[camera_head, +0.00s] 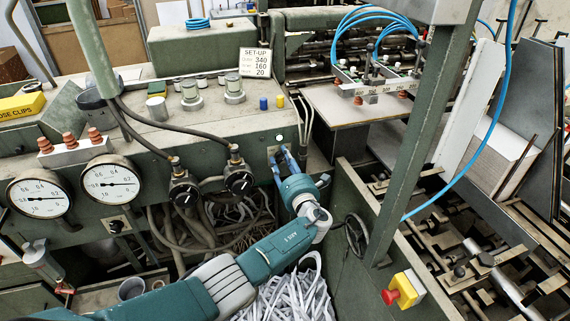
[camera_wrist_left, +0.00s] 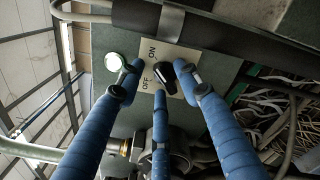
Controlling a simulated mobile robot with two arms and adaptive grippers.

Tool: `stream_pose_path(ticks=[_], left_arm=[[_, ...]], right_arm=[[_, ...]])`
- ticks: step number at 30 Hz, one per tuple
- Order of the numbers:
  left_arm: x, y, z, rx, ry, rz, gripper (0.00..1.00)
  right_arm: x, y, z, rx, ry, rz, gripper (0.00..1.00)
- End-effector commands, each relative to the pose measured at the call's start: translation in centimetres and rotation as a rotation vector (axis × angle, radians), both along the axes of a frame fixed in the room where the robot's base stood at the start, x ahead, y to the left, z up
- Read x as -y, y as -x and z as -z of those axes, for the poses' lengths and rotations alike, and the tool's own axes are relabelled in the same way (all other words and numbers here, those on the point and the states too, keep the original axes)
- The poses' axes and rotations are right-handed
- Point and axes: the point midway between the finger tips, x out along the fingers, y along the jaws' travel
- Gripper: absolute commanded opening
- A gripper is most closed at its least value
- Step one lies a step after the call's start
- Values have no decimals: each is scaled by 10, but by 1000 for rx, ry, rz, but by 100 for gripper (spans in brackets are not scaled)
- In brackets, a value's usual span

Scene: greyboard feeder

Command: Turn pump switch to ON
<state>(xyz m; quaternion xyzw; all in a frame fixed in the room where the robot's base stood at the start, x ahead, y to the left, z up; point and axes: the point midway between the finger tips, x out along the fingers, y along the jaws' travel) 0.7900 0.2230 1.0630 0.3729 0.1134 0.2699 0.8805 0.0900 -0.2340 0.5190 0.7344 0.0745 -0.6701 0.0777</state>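The pump switch shows in the left wrist view as a black knob (camera_wrist_left: 180,67) on a pale plate (camera_wrist_left: 146,67) marked ON and OFF. The knob is partly covered by a finger, and which mark it points to is not clear. My left gripper (camera_wrist_left: 160,76) has its blue fingers spread apart, with the tips right in front of the plate. One fingertip overlaps the knob; whether it touches cannot be told. In the head view my left gripper (camera_head: 281,155) is at the green panel (camera_head: 225,148), mostly hiding the switch. My right gripper is not in view.
A pale round lamp (camera_head: 280,138) sits just above the switch. Two black valve knobs (camera_head: 239,183) with hoses and two gauges (camera_head: 110,184) are left of it. Paper shreds (camera_head: 290,297) lie below my arm. A red emergency button (camera_head: 391,296) and a green post (camera_head: 412,145) stand right.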

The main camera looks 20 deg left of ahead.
Motion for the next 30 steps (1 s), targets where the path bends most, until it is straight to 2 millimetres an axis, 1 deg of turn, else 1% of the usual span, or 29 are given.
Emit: stream_pose_path(ticks=[4,8,15,18,21,25,30], left_arm=[[5,7,1,1,2,1,35],[14,22,2,0,2,1,35],[43,63,2,-1,3,3,35],[53,78,1,0,3,3,35],[60,89,0,1,0,2,35],[65,97,0,2,0,0,35],[67,99,-1,1,-1,0,35]], right_arm=[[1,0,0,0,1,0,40],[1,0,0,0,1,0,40],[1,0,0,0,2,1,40],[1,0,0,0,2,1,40],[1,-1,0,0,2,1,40],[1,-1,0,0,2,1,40],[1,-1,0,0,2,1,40]])
